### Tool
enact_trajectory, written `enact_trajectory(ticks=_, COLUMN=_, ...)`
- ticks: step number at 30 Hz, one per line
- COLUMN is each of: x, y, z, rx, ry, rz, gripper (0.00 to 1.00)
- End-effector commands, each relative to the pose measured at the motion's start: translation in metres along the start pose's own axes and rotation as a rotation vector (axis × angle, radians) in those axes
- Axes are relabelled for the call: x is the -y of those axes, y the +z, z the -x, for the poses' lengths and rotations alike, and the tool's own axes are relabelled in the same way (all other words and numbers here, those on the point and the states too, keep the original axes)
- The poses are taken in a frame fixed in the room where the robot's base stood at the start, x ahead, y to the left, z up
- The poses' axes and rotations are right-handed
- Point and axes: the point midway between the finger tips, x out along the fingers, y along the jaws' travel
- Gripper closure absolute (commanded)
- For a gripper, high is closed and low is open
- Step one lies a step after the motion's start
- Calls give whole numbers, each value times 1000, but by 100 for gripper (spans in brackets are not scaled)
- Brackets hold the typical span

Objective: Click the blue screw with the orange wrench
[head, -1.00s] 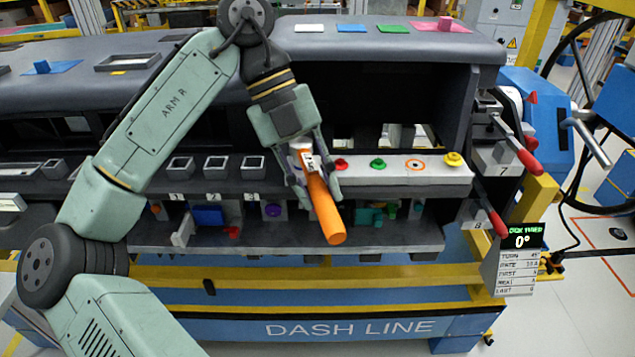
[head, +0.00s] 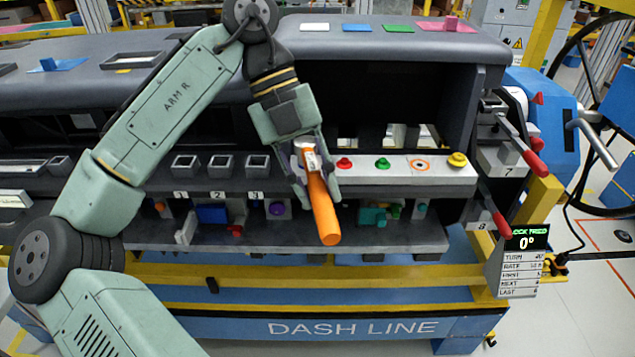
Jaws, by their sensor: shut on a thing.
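The orange wrench (head: 324,214) is held in my gripper (head: 316,180) in front of the white button strip. Its thick orange handle points down and toward the camera, with a light grey part between the fingers. My gripper is shut on it. The wrench's far end is hidden by the fingers. I cannot make out a blue screw for certain.
The strip (head: 438,168) carries a red button (head: 344,163), a green button (head: 382,163), an orange ring (head: 420,166) and a yellow knob (head: 457,160). Levers with red handles (head: 530,163) stand at the right. Open floor lies at far right.

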Motion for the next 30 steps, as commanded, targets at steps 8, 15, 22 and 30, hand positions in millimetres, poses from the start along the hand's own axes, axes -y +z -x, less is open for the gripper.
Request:
enact_trajectory(ticks=8, x=-2, y=-1, z=2, rx=-6, ry=8, rz=-20, gripper=100)
enact_trajectory(ticks=15, x=-2, y=-1, z=2, rx=-6, ry=7, rz=-20, gripper=100)
enact_trajectory(ticks=22, x=-3, y=-1, z=2, rx=-9, ry=11, rz=-27, gripper=100)
enact_trajectory(ticks=30, x=-6, y=-1, z=2, rx=-18, ry=21, rz=-51, gripper=100)
